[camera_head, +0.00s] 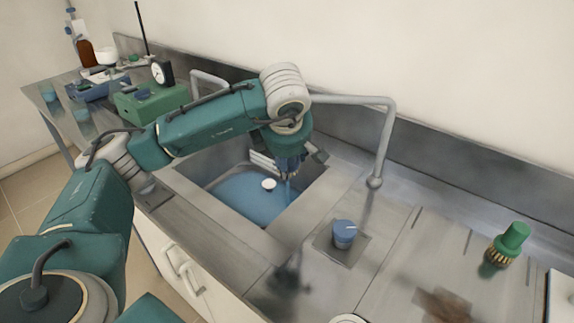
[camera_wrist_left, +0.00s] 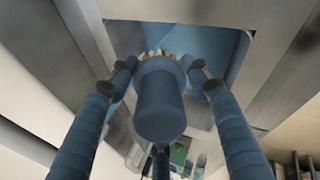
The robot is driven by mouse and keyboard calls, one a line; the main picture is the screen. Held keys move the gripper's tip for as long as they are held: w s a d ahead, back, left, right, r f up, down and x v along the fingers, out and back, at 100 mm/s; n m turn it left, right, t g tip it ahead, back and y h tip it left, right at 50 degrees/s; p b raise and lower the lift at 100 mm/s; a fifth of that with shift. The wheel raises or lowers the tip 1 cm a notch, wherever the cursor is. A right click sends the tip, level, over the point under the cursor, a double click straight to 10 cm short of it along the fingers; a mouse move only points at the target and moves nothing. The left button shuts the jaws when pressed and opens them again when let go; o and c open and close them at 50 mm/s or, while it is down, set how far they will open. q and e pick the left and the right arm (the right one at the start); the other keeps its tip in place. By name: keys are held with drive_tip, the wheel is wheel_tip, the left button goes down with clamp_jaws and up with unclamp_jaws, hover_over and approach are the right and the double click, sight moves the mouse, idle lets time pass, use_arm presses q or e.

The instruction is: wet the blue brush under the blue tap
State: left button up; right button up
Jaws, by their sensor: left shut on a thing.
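My left gripper (camera_head: 287,174) is over the sink (camera_head: 316,196), low in the opening. In the left wrist view its fingers (camera_wrist_left: 160,82) are closed around the blue brush (camera_wrist_left: 160,105), a thick blue handle with tan bristles at its far end. The brush points away from the wrist towards the blue sink floor. In the head view the gripper mostly hides it. A grey tap spout (camera_head: 385,140) bends down at the sink's right side, apart from the gripper. No water shows from it. I cannot tell which tap is the blue one. My right gripper is not in view.
A second grey pipe (camera_head: 208,78) stands behind my left arm. A blue knob-like piece (camera_head: 343,233) sits on a square plate right of the sink. A green box (camera_head: 150,102) with a dial is at the left.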

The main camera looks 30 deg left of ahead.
use_arm(q)
drive_tip(key=w+a+f, duration=0.1)
drive_tip(key=w+a, duration=0.3)
drive_tip(key=w, duration=0.2)
drive_tip(key=shift+w+f, duration=0.15)
drive_tip(key=shift+f, duration=0.05)
drive_tip(key=shift+d, duration=0.1)
idle(0.5)
drive_tip(key=shift+s+d+b, duration=0.25)
drive_tip(key=shift+s+d, duration=0.45)
drive_tip(key=shift+s, duration=0.45)
drive_tip(key=shift+s+d+b, duration=0.2)
drive_tip(key=shift+s+d, duration=0.45)
drive_tip(key=shift+s, duration=0.5)
drive_tip(key=shift+s+d+b, duration=0.25)
drive_tip(key=shift+s+d, duration=0.45)
drive_tip(key=shift+s, duration=0.45)
drive_tip(key=s+d+r+p, duration=0.1)
drive_tip(key=s+d+r, duration=0.1)
drive_tip(key=s+r, duration=0.2)
drive_tip(key=shift+s+d+p, duration=0.15)
drive_tip(key=shift+d+p, duration=0.15)
drive_tip(key=shift+p, duration=0.1)
